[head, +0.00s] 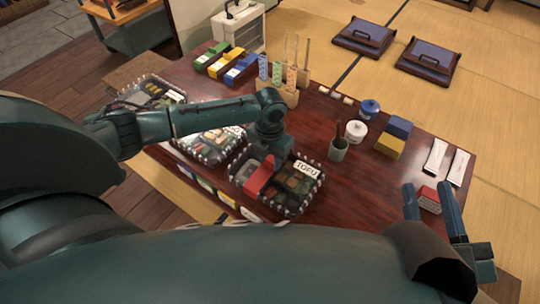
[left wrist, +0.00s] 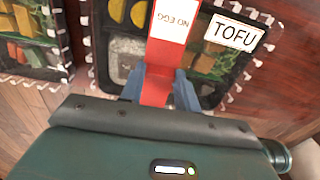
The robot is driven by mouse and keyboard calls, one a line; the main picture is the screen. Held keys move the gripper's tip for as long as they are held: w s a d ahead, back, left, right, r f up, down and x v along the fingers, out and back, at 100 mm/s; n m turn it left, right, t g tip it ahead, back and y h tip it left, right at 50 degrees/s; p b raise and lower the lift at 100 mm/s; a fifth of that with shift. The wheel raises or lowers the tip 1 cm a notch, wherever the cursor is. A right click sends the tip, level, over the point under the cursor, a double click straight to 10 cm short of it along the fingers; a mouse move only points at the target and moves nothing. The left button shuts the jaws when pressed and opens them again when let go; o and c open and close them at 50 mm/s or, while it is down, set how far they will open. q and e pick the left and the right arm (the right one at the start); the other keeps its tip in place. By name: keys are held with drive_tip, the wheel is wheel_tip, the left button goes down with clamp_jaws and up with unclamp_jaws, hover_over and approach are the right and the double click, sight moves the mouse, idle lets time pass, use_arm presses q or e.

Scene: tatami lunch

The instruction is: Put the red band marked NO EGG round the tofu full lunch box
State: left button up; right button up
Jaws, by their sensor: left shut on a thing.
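The tofu lunch box (head: 301,194) sits at the near edge of the dark table, filled with food and bearing a white TOFU label (left wrist: 235,34). The red band (head: 258,177) lies over the left part of this box, and in the left wrist view its white NO EGG panel (left wrist: 170,22) shows. My left gripper (left wrist: 160,88) is over the box, shut on the red band. I cannot tell whether the band reaches round the underside. My right gripper (head: 432,208) is open and empty at the table's right front.
Two other lunch boxes (head: 150,92) (head: 208,142) stand to the left. Coloured bands (head: 226,62) lie at the back left. A dark cup (head: 338,149), white pot (head: 356,132), blue and yellow blocks (head: 391,143) and a small red block (head: 429,200) stand to the right.

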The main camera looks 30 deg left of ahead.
use_arm(q)
drive_tip(key=shift+f, duration=0.4)
idle(0.7)
drive_tip(key=o, duration=0.8)
drive_tip(key=shift+c, duration=0.2)
drive_tip(key=shift+o, duration=0.4)
drive_tip(key=o, duration=0.5)
